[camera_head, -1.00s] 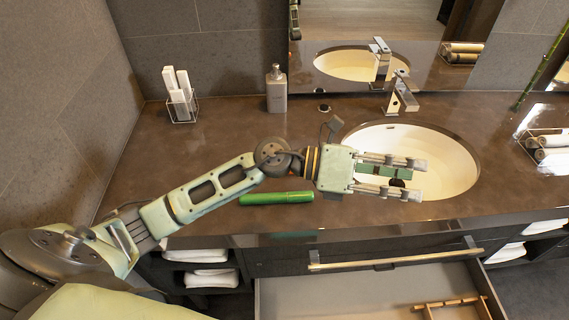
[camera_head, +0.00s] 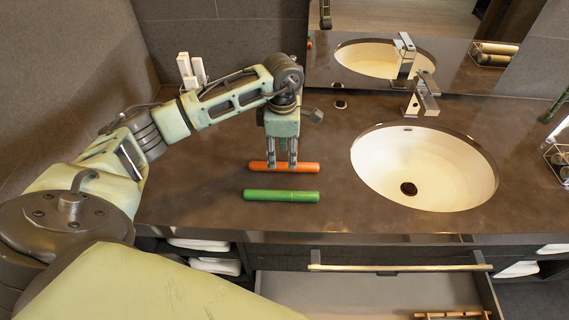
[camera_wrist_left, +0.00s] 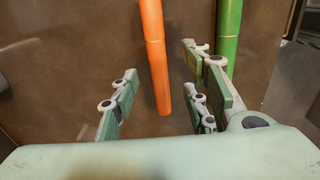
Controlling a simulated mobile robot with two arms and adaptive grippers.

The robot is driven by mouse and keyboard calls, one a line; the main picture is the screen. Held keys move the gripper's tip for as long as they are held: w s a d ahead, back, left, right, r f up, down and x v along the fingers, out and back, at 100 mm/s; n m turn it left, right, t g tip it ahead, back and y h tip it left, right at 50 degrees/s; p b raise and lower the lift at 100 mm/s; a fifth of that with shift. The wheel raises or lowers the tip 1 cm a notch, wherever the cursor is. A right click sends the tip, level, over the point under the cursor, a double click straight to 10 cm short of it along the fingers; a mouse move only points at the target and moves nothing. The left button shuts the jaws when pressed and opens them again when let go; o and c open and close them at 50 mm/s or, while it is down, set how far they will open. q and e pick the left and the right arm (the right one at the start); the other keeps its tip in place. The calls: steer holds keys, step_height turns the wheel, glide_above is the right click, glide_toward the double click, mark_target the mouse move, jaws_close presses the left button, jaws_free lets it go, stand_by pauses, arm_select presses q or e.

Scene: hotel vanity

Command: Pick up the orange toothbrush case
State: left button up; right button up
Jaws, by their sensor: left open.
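The orange toothbrush case (camera_head: 308,167) lies flat on the brown counter, left of the sink, long side running left to right. My left gripper (camera_head: 282,166) points down over it, with its fingertips at the case in the head view. In the left wrist view the orange case (camera_wrist_left: 154,55) runs between the spread fingers of the left gripper (camera_wrist_left: 160,100), with gaps on both sides. The gripper is open and holds nothing. I cannot tell how far the fingertips are above the counter. My right gripper is not in view.
A green case (camera_head: 282,196) lies parallel in front of the orange one, close to it; it also shows in the left wrist view (camera_wrist_left: 229,40), near the right-hand fingers. The sink (camera_head: 424,168) is to the right. An open drawer (camera_head: 370,290) juts out below the counter.

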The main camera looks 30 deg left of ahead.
mark_target(284, 164)
arm_select(q)
steer(key=f, duration=0.2)
steer(key=f+p, duration=0.1)
steer(key=shift+w+d+f, duration=0.1)
steer(key=shift+w+f, duration=0.1)
steer(key=shift+f, duration=0.45)
steer(key=shift+c, duration=0.3)
jaws_close()
steer(key=shift+r, duration=0.1)
